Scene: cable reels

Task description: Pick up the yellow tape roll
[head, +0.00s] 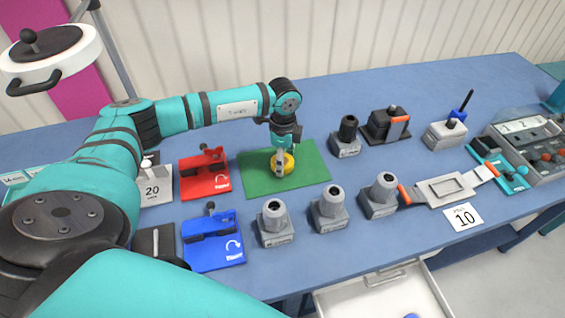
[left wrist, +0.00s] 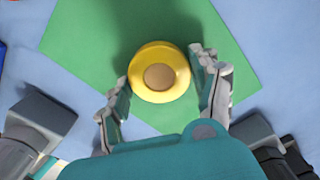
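The yellow tape roll (head: 287,165) is on the green mat (head: 312,172) in the head view, partly hidden by my left gripper (head: 281,166). In the left wrist view the tape roll (left wrist: 160,72) appears as a yellow ring with a tan middle, over the green mat (left wrist: 95,45). The two fingers of my left gripper (left wrist: 160,72) stand apart, one on each side of the roll, very close to its edges. I cannot tell whether they press on it. My right gripper is in neither view.
Red (head: 204,174) and blue (head: 213,240) fixtures stand left of the mat. Several grey holders, one of them (head: 275,222), stand in front, and a dark-topped one (head: 346,138) is to the right. An open drawer (head: 385,292) is below the blue table's front edge.

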